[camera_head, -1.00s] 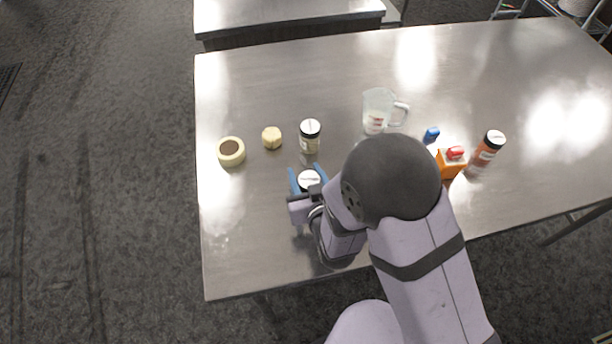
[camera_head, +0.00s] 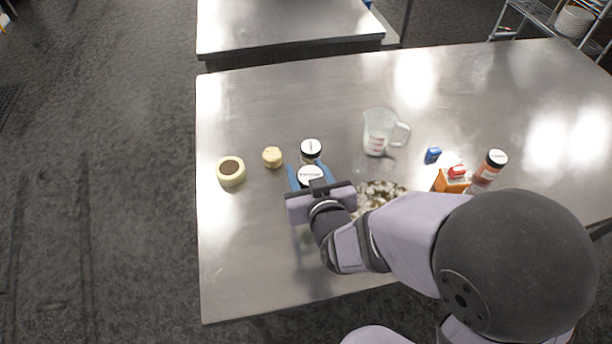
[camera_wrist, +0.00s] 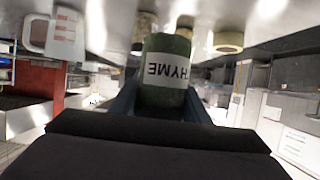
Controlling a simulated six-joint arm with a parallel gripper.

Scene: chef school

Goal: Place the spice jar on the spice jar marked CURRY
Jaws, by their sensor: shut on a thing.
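My gripper (camera_head: 309,172) is shut on a spice jar with a white-topped lid (camera_head: 311,176). In the wrist view this held jar (camera_wrist: 166,72) is green and its label reads THYME, upside down in the picture. Blue fingers lie on both sides of it. The other spice jar (camera_head: 311,148), black-lidded with a white top, stands just behind the held jar in the head view, partly covered by it. It shows in part in the wrist view (camera_wrist: 144,24) behind the held jar. Its label cannot be read. I cannot tell the gap between the two jars.
A measuring cup (camera_head: 379,132) stands right, with a blue item (camera_head: 433,155), an orange box (camera_head: 452,180) and a red-brown jar (camera_head: 489,168) farther right.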

